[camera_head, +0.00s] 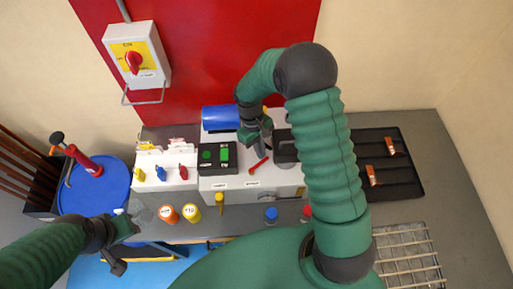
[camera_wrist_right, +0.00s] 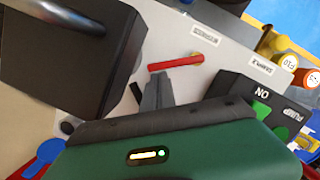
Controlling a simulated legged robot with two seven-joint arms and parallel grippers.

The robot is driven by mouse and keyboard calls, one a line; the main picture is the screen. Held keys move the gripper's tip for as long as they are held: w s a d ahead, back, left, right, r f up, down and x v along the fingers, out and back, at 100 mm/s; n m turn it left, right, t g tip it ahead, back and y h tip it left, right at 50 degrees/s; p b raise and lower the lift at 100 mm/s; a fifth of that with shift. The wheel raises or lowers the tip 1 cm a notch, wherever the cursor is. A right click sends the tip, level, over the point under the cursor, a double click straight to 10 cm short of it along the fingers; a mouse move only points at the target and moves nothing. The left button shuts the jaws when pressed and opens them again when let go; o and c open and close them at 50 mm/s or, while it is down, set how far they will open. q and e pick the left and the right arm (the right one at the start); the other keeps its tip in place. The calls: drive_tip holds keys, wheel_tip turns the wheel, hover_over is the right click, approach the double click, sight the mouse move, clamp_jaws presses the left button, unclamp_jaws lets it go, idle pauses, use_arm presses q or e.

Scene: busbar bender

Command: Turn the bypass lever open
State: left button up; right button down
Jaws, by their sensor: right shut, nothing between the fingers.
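The red lever (camera_head: 258,165) is on the pale top of the machine (camera_head: 235,184). In the right wrist view the lever (camera_wrist_right: 176,63) lies across the picture, its right end at a yellowish pivot. My right gripper (camera_head: 258,149) reaches down just above the lever. In the right wrist view its grey fingers (camera_wrist_right: 157,92) are together and empty, with their tips close below the lever's left part; I cannot tell whether they touch it. My left gripper (camera_head: 150,232) hangs at the lower left, away from the lever; its finger opening is unclear.
A black pump box (camera_head: 218,158) with green buttons stands left of the lever. A dark block (camera_wrist_right: 65,50) stands close by the fingers. A blue cylinder (camera_head: 220,117) is behind. Orange and yellow caps (camera_head: 168,213) are in front, and a black tray (camera_head: 400,165) lies right.

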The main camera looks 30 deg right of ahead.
drive_tip(key=shift+s+d, duration=0.2)
drive_tip(key=shift+s, duration=0.35)
idle(0.4)
